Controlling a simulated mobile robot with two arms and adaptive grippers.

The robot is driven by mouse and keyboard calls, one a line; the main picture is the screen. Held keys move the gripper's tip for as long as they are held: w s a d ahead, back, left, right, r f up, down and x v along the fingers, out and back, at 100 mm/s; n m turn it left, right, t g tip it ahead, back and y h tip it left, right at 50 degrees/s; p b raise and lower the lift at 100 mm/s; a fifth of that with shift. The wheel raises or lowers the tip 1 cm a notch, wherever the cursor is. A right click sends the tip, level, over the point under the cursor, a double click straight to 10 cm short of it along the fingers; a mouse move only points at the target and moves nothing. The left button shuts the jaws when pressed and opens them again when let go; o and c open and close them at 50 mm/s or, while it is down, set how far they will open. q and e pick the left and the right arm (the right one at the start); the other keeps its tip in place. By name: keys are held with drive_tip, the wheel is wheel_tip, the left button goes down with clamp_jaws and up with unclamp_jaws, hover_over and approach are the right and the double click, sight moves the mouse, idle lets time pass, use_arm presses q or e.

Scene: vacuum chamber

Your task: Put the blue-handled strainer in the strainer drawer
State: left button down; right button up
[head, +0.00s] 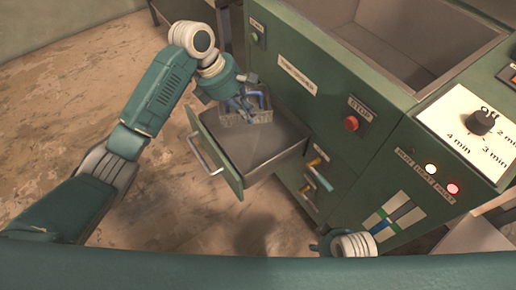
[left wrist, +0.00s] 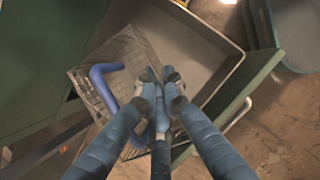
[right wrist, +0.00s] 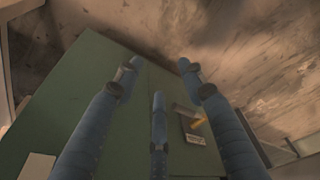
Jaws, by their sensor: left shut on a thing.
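The blue-handled strainer (head: 262,117), a grey mesh basket, is at the upper part of the open strainer drawer (head: 216,150) in the head view. My left gripper (head: 240,103) is shut on it from above. In the left wrist view the fingers (left wrist: 160,82) close at the edge of the strainer (left wrist: 130,52), with one blue handle showing on the left; the gripped part is hidden. The drawer (left wrist: 245,84) lies beneath and beside the strainer; whether the basket touches its floor I cannot tell. My right gripper (right wrist: 157,72) is open and empty.
The green machine (head: 290,55) fills the right, with a red stop button (head: 351,124), a dial (head: 482,122) and an open grey basin (head: 425,35) on top. The floor (head: 90,80) at left is clear.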

use_arm(q)
drive_tip(key=shift+w+d+f+n, duration=0.15)
drive_tip(key=shift+f+n, duration=0.15)
drive_tip(key=shift+f, duration=0.2)
wheel_tip(320, 180, down, 11)
drive_tip(key=b, duration=0.4)
use_arm(e)
drive_tip(key=w+v, duration=0.2)
drive_tip(key=v, duration=0.9)
use_arm(q)
wheel_tip(320, 180, down, 2)
drive_tip(key=shift+w+f+b, duration=0.1)
drive_tip(key=shift+f+b, duration=0.15)
drive_tip(key=shift+b, duration=0.05)
drive_tip(key=shift+d, duration=0.35)
drive_tip(key=shift+w+d+b, duration=0.2)
drive_tip(key=shift+d+b, duration=0.35)
drive_tip(key=shift+d, duration=0.25)
drive_tip(key=shift+w+d+b, duration=0.25)
drive_tip(key=shift+d+b, duration=0.05)
drive_tip(key=shift+d, duration=0.65)
drive_tip(key=shift+a+f, duration=0.15)
drive_tip(key=shift+f, duration=0.4)
use_arm(e)
drive_tip(key=w+a+r+t+y, duration=0.1)
drive_tip(key=w+t, duration=0.3)
drive_tip(key=w, duration=0.4)
drive_tip(key=shift+a+r+t, duration=0.4)
drive_tip(key=shift+a+r, duration=0.3)
